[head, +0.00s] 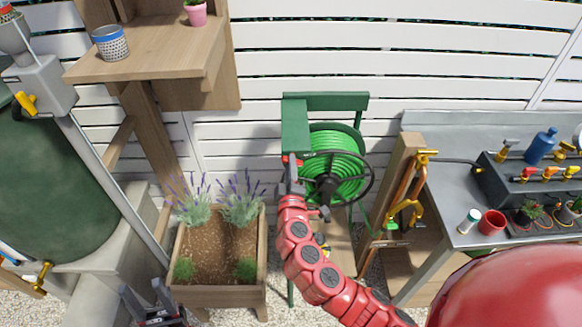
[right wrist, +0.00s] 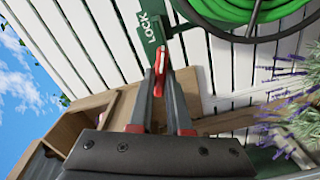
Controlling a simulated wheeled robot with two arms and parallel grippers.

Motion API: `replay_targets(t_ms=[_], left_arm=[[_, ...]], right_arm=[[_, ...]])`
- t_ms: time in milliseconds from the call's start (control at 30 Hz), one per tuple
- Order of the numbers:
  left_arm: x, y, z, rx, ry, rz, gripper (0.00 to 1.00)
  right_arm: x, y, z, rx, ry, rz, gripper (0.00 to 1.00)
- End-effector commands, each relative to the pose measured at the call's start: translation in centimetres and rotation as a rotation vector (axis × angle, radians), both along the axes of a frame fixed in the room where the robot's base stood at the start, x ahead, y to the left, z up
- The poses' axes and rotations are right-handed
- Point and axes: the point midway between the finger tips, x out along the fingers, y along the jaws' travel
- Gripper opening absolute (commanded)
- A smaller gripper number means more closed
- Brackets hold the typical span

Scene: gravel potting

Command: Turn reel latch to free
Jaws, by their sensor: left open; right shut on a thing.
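The hose reel (head: 330,178), with bright green hose and a dark wheel, sits on a green bracket (head: 295,125) at the white fence. Its red reel latch (head: 287,159) is on the bracket's lower edge; the right wrist view shows the red latch (right wrist: 161,60) beside a white "LOCK" label (right wrist: 150,27). My right gripper (head: 292,186) is at the latch, its fingers (right wrist: 166,84) shut around the red lever, part of which they hide. My left gripper (head: 150,302) is open and empty at the lower left, in front of the planter.
A wooden planter (head: 215,288) with lavender stands left of the reel. A wooden shelf (head: 150,48) is above it. A metal workbench (head: 470,190) with pots and a blue bottle (head: 541,146) is on the right. A green tank (head: 50,190) is at far left.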

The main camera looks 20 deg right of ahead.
Motion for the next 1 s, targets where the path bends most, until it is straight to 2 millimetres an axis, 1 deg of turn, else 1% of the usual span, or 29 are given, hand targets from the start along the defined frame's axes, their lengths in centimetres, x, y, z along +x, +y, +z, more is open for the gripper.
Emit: replay_targets(t_ms=[200, 500, 700, 1000], left_arm=[[0.0, 0.0, -0.35, 0.0, 0.0, 0.0, 0.5], [0.0, 0.0, -0.49, 0.0, 0.0, 0.0, 0.5], [0.0, 0.01, -0.54, 0.0, 0.0, 0.0, 0.5], [0.0, 0.01, -0.53, 0.0, 0.0, 0.0, 0.5]], right_arm=[[0.05, 0.14, 0.02, -0.176, 0.046, 0.003, 0.0], [0.03, 0.07, -0.07, -0.341, 0.093, 0.0, 0.0], [0.03, 0.08, -0.1, -0.391, 0.109, 0.001, 0.0], [0.03, 0.08, -0.1, -0.408, 0.113, 0.001, 0.0]])
